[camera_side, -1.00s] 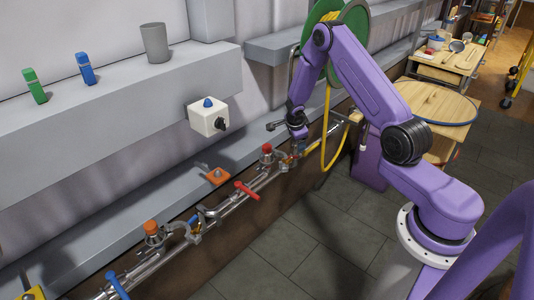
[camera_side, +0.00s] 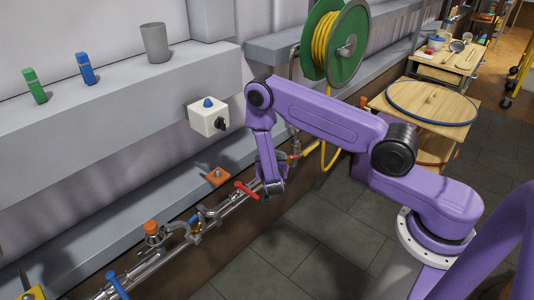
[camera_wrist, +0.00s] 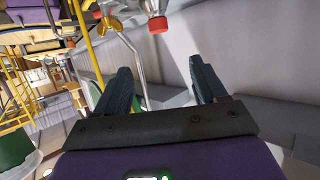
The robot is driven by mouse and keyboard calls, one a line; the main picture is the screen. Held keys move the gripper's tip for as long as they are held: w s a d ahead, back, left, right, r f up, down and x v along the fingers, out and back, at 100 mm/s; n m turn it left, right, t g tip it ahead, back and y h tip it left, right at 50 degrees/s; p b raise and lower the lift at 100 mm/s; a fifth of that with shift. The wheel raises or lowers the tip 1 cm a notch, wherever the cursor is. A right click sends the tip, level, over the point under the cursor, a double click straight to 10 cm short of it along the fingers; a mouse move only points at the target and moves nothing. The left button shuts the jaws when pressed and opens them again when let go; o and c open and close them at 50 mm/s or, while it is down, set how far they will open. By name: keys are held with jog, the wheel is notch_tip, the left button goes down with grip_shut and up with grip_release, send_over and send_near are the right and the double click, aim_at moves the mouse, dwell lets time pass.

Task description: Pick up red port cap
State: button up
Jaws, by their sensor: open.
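The red port cap (camera_wrist: 158,24) shows in the wrist view at the top middle, on the end of a metal pipe stub. In the side view it is hidden behind my arm. My gripper (camera_wrist: 161,72) is open, its two dark fingers wide apart with nothing held. The cap lies beyond the fingertips in the picture, roughly in line with the gap between them. In the side view my wrist hangs low over the pipe, just right of the red lever handle (camera_side: 246,190); the fingers are hard to make out there.
An orange-capped port (camera_side: 151,227) stands farther left on the pipe, near a blue handle (camera_side: 117,285). A brass wing fitting (camera_wrist: 108,24) sits beside the red cap. Above are the switch box (camera_side: 208,118) and a green hose reel (camera_side: 338,48). The floor in front is clear.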

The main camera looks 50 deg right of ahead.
jog(key=x, duration=1.2)
jog(key=f+x, duration=0.1)
jog(key=x, duration=0.5)
jog(key=shift+s+f, duration=0.1)
jog(key=shift+s, duration=0.05)
jog(key=shift+a, duration=0.1)
jog(key=c, duration=1.2)
